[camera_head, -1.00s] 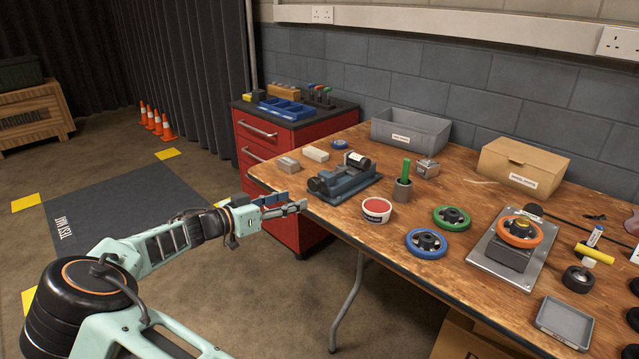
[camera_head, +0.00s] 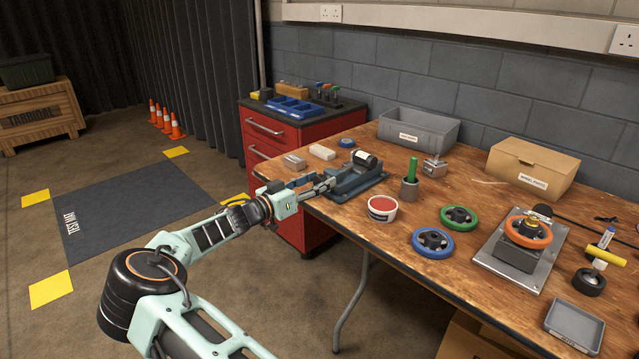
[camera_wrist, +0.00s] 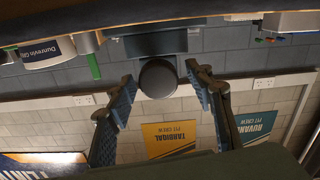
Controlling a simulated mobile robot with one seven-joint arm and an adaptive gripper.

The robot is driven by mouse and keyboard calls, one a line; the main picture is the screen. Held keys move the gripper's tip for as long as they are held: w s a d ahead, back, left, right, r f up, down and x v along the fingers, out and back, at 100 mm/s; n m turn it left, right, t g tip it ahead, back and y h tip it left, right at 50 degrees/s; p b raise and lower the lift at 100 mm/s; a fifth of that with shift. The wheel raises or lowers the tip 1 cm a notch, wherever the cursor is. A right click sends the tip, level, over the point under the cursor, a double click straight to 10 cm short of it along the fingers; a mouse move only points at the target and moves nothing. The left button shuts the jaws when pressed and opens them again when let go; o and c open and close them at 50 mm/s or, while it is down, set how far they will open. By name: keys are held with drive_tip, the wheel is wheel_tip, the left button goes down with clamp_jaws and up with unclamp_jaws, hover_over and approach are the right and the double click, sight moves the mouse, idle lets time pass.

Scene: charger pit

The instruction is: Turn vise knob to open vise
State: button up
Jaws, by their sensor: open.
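The blue-grey vise (camera_head: 371,181) sits near the left front edge of the wooden table, with a dark cylinder bearing a white label on it. My gripper (camera_head: 322,186) is at the table's edge, in front of the vise's near end, and hides that end in the head view. In the wrist view, which looks upside down, the round dark vise knob (camera_wrist: 158,79) lies between the two spread blue fingers of my gripper (camera_wrist: 161,84). The fingers look apart from the knob on both sides. The vise body (camera_wrist: 155,43) shows beyond it.
A white tub with red contents (camera_head: 382,208) and a holder with a green rod (camera_head: 411,177) stand right of the vise. Pale blocks (camera_head: 322,152) lie behind it to the left. A red drawer cabinet (camera_head: 285,145) stands beyond the table's left end.

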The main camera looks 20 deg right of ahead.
drive_tip(key=shift+w+d, duration=0.1)
drive_tip(key=shift+d, duration=0.2)
drive_tip(key=c, duration=1.2)
drive_tip(key=shift+o, duration=0.2)
drive_tip(key=shift+n, duration=0.3)
